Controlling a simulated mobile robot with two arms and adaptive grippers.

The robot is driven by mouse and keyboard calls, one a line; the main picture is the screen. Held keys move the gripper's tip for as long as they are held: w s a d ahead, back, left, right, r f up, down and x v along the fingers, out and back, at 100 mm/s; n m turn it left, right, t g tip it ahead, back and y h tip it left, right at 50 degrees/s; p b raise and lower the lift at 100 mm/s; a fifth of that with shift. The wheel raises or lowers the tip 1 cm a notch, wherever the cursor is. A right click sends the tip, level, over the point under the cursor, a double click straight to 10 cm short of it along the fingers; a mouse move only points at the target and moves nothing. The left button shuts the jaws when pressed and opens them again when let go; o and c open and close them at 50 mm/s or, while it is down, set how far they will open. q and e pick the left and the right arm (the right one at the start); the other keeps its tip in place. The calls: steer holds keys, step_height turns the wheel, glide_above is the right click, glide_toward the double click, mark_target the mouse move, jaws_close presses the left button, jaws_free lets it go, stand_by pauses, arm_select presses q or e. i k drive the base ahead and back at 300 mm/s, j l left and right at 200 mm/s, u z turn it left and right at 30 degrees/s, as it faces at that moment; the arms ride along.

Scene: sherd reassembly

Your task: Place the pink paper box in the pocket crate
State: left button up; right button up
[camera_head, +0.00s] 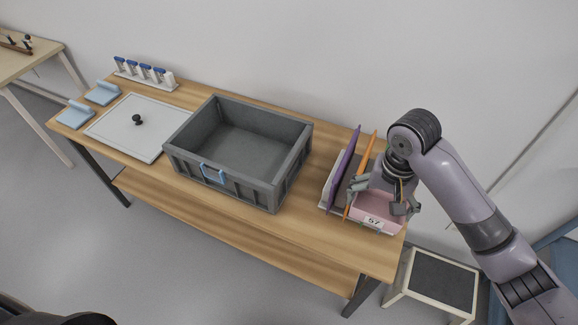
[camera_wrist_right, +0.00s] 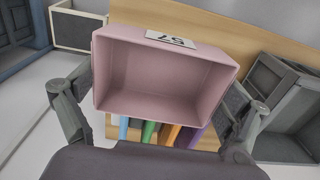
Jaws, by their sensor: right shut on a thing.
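The pink paper box (camera_head: 372,213) is at the right end of the wooden table, with a white label reading 57. In the right wrist view the pink box (camera_wrist_right: 165,80) is open and empty, its opening facing the camera. My right gripper (camera_head: 383,196) is shut on the box, with a finger on each side. I cannot tell how far the box is above the table. The grey crate (camera_head: 180,163) stands mid-table, left of the box, open and empty inside, with a blue clip on its front. It shows partly in the right wrist view (camera_wrist_right: 288,105). My left gripper is not in view.
Upright coloured sheets, including a purple one (camera_head: 343,170) and an orange one (camera_head: 361,172), stand beside the box. A white lid with a black knob (camera_head: 138,119), light-blue pads (camera_head: 102,93) and a vial rack (camera_head: 146,76) are on the left. Bare table lies between crate and sheets.

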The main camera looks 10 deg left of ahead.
mark_target(244, 160)
steer(key=i+j, duration=0.15)
steer(key=j, duration=0.25)
steer(key=i+j, duration=0.2)
steer(key=j, duration=0.2)
steer(key=i+j, duration=0.15)
steer(key=j, duration=0.25)
steer(key=i+j, duration=0.15)
steer(key=j, duration=0.2)
steer(key=i+j, duration=0.2)
steer(key=j, duration=0.2)
